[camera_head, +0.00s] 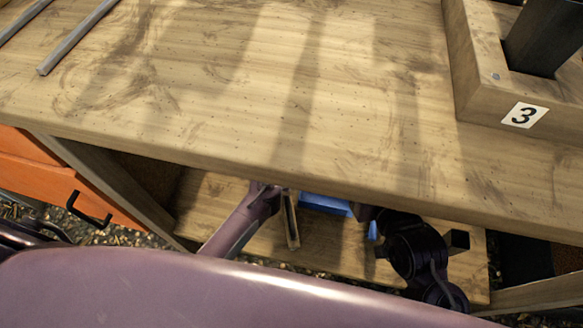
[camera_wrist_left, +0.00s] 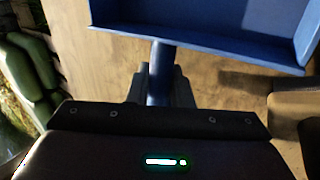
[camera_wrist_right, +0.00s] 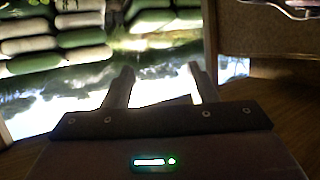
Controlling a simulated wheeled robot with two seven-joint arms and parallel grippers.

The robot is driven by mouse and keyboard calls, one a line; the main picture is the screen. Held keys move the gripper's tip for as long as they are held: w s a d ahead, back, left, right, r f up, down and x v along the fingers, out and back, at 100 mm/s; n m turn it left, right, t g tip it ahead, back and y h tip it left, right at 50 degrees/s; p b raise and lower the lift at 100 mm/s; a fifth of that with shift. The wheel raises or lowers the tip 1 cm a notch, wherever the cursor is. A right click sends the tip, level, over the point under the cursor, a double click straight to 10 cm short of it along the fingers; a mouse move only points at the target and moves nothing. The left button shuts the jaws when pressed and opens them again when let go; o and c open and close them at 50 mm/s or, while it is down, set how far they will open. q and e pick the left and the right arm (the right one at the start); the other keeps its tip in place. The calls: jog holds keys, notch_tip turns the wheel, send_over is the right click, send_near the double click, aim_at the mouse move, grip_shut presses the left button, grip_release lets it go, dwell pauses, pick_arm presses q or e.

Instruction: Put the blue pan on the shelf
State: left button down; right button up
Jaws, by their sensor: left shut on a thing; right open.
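The blue pan (camera_wrist_left: 210,42) fills the top of the left wrist view, with its tray-like rim and straight handle (camera_wrist_left: 158,85). My left gripper (camera_wrist_left: 159,72) is shut on that handle. In the head view only part of the blue pan (camera_head: 325,204) shows, under the front edge of the tabletop. A lower wooden board (camera_head: 345,250), which looks like the shelf, lies below it. I cannot tell whether the pan touches this board. My right gripper (camera_wrist_right: 161,78) is open and empty, with nothing between its fingers. The tabletop and arm parts hide much of the pan.
The wooden tabletop (camera_head: 250,90) overhangs the lower board. A wooden block labelled 3 (camera_head: 490,95) stands on it at right, and metal rods (camera_head: 75,38) lie at upper left. An orange drawer unit (camera_head: 50,185) stands at left. Green and pale sacks (camera_wrist_right: 55,40) show in the right wrist view.

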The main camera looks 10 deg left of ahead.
pick_arm(q)
jog(key=shift+f, duration=0.1)
jog(key=c, duration=1.3)
grip_release()
